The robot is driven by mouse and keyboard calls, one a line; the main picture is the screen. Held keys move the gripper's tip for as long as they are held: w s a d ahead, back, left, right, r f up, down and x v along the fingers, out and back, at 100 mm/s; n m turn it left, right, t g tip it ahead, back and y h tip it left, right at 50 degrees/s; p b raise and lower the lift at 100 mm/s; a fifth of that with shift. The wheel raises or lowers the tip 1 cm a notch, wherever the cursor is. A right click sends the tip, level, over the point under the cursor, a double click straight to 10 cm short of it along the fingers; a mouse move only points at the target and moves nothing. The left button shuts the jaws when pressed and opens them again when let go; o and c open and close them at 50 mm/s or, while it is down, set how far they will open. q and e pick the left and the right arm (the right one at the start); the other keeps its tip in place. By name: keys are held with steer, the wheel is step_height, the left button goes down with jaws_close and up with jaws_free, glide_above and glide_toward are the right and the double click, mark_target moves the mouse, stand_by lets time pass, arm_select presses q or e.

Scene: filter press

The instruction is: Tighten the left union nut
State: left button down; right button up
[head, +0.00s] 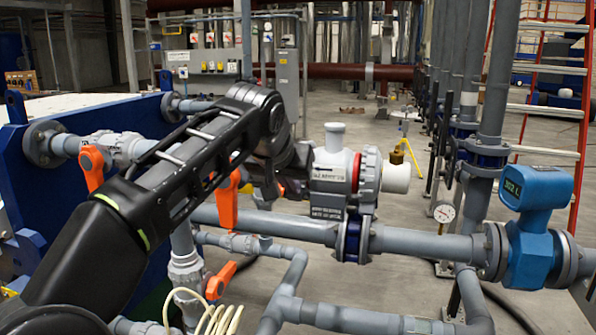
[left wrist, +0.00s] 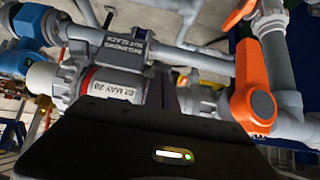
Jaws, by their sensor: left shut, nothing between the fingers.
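The grey valve (head: 330,172) stands above the horizontal pipe in the middle of the head view. A red ring (head: 357,172) and a grey ribbed right nut (head: 370,170) sit at its right end, with a white pipe stub (head: 397,178) beyond. Its left end, where the left union nut would be, is hidden behind my left gripper (head: 298,165). That gripper is shut and empty, close against the valve's left side; contact cannot be told. My right gripper is out of view.
Orange handles (head: 228,200) stand left of the valve; one is close to the gripper in the left wrist view (left wrist: 254,88). A blue flow meter (head: 540,215) is at the right. Grey pipes (head: 425,244) run below. Cream cables (head: 205,315) lie at the front.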

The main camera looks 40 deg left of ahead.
arm_select(q)
steer(key=shift+f, duration=0.1)
steer(key=shift+w+f+b, duration=0.2)
steer(key=shift+f+b, duration=0.25)
steer(key=shift+f, duration=0.1)
steer(key=shift+w+f+b, duration=0.15)
steer(key=shift+f+b, duration=0.25)
steer(key=shift+f, duration=0.15)
